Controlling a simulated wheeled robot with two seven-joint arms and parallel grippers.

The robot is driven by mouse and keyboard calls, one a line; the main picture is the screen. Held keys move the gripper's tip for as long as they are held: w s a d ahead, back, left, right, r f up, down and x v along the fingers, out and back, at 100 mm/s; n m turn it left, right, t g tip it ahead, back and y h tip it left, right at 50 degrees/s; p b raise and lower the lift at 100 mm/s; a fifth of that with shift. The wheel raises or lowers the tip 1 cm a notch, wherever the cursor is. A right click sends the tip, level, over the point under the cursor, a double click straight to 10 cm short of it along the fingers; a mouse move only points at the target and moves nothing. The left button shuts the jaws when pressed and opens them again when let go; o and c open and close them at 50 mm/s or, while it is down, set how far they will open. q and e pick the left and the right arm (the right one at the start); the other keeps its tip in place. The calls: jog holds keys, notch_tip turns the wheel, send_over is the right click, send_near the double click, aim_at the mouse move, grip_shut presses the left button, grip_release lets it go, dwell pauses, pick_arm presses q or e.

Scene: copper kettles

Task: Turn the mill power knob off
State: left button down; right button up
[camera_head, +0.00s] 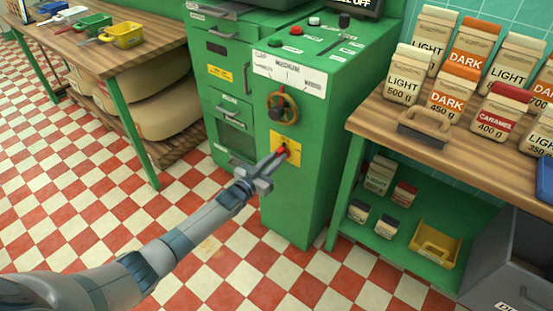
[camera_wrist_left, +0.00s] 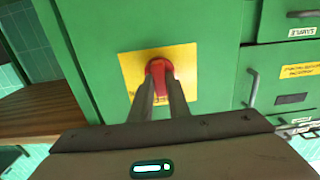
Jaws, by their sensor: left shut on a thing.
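The red power knob (camera_wrist_left: 157,68) sits on a yellow plate (camera_wrist_left: 190,80) on the front of the green mill cabinet (camera_head: 325,120). In the head view only a little red of the knob (camera_head: 283,150) shows, below a round brass-coloured handwheel (camera_head: 282,107). My left gripper (camera_wrist_left: 158,85) is shut on the red knob, with one finger on each side of its grip. It also shows in the head view (camera_head: 277,159), reaching in from the lower left. The fingers hide part of the knob, and I cannot read any marks on the plate. My right gripper is not in view.
A wooden counter (camera_head: 370,103) with several coffee bags stands to the right, with a shelf and yellow tray (camera_head: 436,246) below. A workbench (camera_head: 75,50) with coloured bins is at the upper left. The checkered floor (camera_head: 205,255) in front is clear.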

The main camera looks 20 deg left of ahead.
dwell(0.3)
pick_arm(q)
jog(key=c, duration=1.8)
grip_release()
jog(key=shift+c, duration=0.2)
jog(key=shift+o, duration=0.8)
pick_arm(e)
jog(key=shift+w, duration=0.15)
pick_arm(q)
jog(key=shift+s, duration=0.1)
